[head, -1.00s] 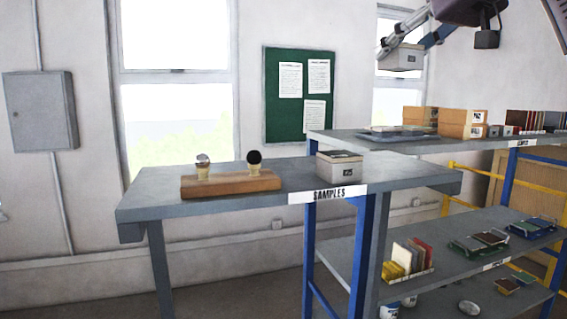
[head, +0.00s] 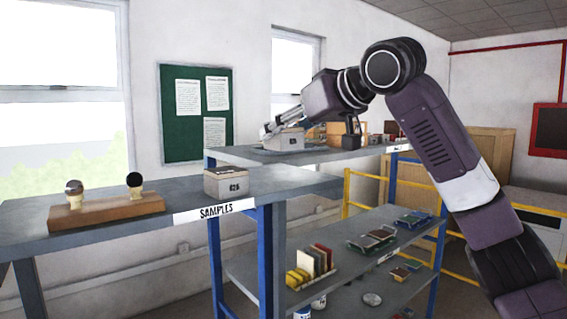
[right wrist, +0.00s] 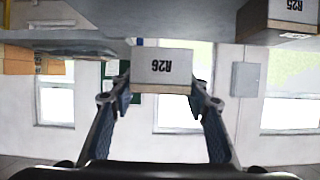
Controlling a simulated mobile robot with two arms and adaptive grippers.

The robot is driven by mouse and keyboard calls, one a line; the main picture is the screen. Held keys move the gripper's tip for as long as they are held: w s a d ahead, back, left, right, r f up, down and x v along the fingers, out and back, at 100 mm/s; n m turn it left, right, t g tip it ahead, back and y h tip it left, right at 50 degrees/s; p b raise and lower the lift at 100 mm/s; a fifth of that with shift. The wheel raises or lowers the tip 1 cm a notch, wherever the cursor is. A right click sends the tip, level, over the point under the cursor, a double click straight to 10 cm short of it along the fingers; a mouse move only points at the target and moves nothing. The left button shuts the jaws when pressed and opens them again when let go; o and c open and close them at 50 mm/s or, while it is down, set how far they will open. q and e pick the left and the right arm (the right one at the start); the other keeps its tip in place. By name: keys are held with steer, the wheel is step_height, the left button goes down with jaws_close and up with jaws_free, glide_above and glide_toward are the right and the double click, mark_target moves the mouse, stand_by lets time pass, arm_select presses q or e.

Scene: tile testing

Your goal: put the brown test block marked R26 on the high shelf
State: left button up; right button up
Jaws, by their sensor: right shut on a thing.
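My right gripper (head: 272,131) is shut on the block marked R26 (head: 289,140), grey-beige with a brown band. In the right wrist view the gripper (right wrist: 160,97) has a finger on each side of the block (right wrist: 163,69), whose label appears upside down. In the head view the block is upright at the left part of the high shelf (head: 335,154), low over its top. I cannot tell whether it touches the shelf. My left gripper is not in view.
A similar block, R25 (head: 228,185), stands on the SAMPLES table (head: 110,228), beside a wooden holder (head: 108,211) with two knobbed tools. Orange-brown boxes (head: 378,127) stand farther right on the high shelf. Lower shelf (head: 330,262) holds coloured tiles (head: 316,262).

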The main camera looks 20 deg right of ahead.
mark_target(284, 183)
steer(key=shift+s+d+f, duration=0.1)
steer(key=shift+s+f, duration=0.05)
steer(key=shift+f, duration=0.4)
steer(key=shift+s+f, duration=0.15)
steer(key=shift+f, duration=0.35)
steer(key=f, duration=0.2)
steer(key=f+p, duration=0.1)
steer(key=f, duration=0.1)
steer(key=shift+w+a, duration=0.2)
steer(key=shift+w, duration=0.2)
steer(key=shift+f, duration=0.2)
steer(key=shift+s+d, duration=0.15)
steer(key=shift+s, duration=0.05)
steer(key=shift+f, duration=0.15)
steer(key=o, duration=1.5)
steer(key=shift+w+f, duration=0.1)
steer(key=shift+f, duration=0.05)
